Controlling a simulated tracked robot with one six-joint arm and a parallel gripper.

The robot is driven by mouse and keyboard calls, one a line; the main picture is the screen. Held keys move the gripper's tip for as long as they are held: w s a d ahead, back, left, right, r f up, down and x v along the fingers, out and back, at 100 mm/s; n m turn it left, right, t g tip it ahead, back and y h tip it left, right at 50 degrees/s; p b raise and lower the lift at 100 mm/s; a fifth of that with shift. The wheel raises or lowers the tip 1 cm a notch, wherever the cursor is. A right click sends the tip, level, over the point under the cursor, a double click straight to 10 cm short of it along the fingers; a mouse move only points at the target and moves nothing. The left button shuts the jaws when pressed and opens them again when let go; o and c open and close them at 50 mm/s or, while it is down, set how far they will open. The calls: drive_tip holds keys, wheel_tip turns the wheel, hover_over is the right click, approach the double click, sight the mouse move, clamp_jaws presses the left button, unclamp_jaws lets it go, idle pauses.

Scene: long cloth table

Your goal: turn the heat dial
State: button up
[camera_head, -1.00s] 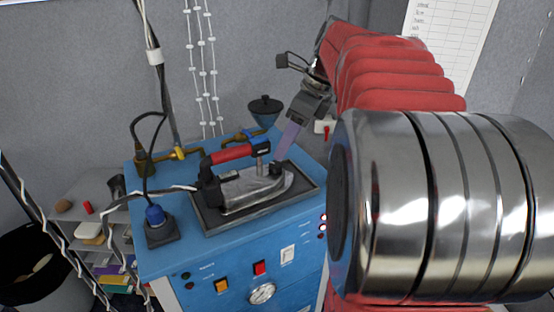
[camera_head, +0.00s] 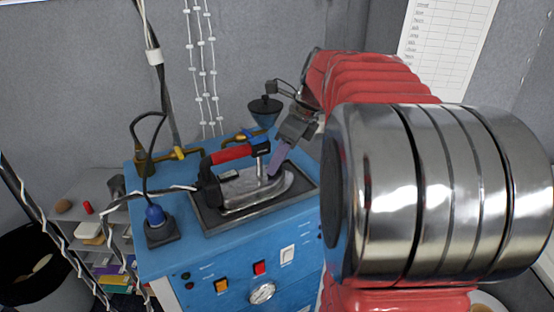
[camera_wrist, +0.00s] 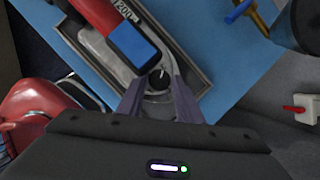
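An iron (camera_head: 246,180) with a red handle (camera_head: 232,153) rests on a dark tray on the blue cabinet. The heat dial (camera_wrist: 159,79) is a small black knob with a pale mark on the iron's metal top, near the front end of the handle. My gripper (camera_wrist: 158,90) is open, with one purple-grey finger on each side of the dial; whether either finger touches it I cannot tell. In the head view my gripper (camera_head: 277,160) reaches down to the iron's tip end, and the dial is mostly hidden there.
The dark tray (camera_head: 209,219) has a raised rim around the iron. Switches and a gauge (camera_head: 262,292) are on the cabinet front.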

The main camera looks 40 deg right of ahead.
drive_tip(key=c, duration=0.6)
drive_tip(key=shift+a, duration=0.2)
drive_tip(key=shift+c, duration=0.4)
drive_tip(key=shift+d, duration=0.25)
